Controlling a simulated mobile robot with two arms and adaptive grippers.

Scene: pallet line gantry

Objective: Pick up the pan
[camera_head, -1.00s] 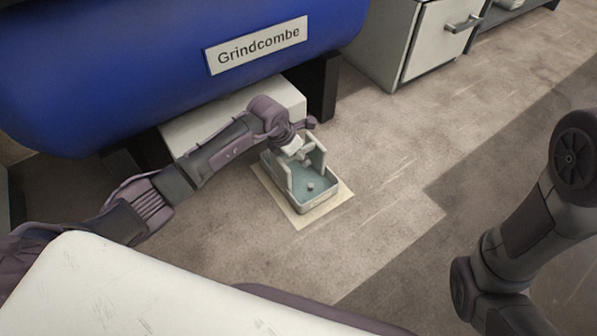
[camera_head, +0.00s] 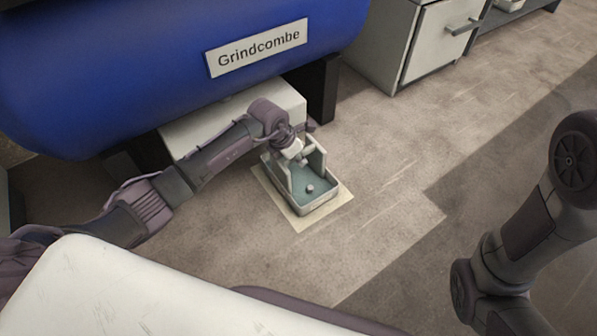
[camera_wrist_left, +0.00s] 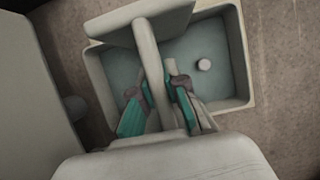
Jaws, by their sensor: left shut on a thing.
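The pan (camera_head: 318,207) is a shallow rectangular tray with a pale rim and a blue-green inside. Upright end plates and a bar handle rise from it. It is over a pale square mat (camera_head: 340,199) on the floor and looks level; no clear gap shows under it. A small round pale knob or piece (camera_head: 310,188) is inside. My left gripper (camera_head: 303,158) reaches down from the left and is shut on the pan's bar handle. In the left wrist view, the fingers (camera_wrist_left: 160,98) with green pads sit on both sides of the bar, above the pan (camera_wrist_left: 240,62).
A blue tank labelled Grindcombe (camera_head: 150,70) overhangs a white block (camera_head: 215,120) close behind my left arm. A dark support leg (camera_head: 323,90) stands behind the pan. A grey cabinet (camera_head: 435,45) is at the back right. The floor right of the pan is clear.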

